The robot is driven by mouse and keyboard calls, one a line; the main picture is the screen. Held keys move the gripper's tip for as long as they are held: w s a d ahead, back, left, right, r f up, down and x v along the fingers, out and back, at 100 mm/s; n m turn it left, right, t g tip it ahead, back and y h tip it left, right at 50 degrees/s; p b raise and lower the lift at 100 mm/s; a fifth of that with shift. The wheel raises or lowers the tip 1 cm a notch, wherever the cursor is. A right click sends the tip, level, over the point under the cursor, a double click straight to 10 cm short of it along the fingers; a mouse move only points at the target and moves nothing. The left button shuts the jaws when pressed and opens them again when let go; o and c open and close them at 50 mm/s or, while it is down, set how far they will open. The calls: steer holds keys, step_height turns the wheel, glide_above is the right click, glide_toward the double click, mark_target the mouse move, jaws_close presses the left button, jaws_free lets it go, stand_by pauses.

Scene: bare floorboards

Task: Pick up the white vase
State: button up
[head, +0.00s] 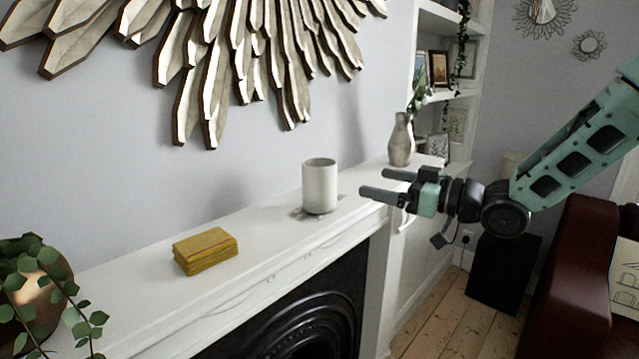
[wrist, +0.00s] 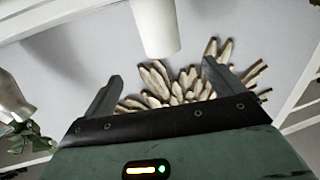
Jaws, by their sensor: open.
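The white vase (head: 320,186), a plain upright cylinder, stands on the white mantel shelf (head: 270,228) in the head view. In the wrist view the vase (wrist: 156,28) shows at the top, in line with the gap between my fingers and beyond their tips. My gripper (head: 374,182) is open and empty, to the right of the vase, with its fingers pointing left toward it. The fingers also show spread apart in the wrist view (wrist: 161,72). Nothing touches the vase.
A grey bottle-shaped vase (head: 401,140) with green stems stands behind my gripper at the mantel's far end. A yellow block (head: 205,250) and a potted plant (head: 35,290) are left. A sunburst decoration (head: 240,50) hangs above. A dark red sofa (head: 565,290) is at right.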

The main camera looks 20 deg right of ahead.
mark_target(335, 170)
steer(key=p+x, duration=0.1)
steer(key=x, duration=0.8)
steer(key=shift+w+a+p, duration=0.2)
steer(key=shift+p, duration=0.2)
steer(key=p+x, duration=0.1)
steer(key=x, duration=0.1)
steer(key=p+x, duration=0.1)
steer(key=x, duration=0.1)
steer(key=shift+a+r+p, duration=0.2)
steer(key=shift+r+p, duration=0.1)
steer(key=shift+r, duration=0.1)
steer(key=shift+w+a+f, duration=0.15)
steer(key=shift+w+a, duration=0.15)
steer(key=shift+w, duration=0.05)
steer(key=c, duration=1.3)
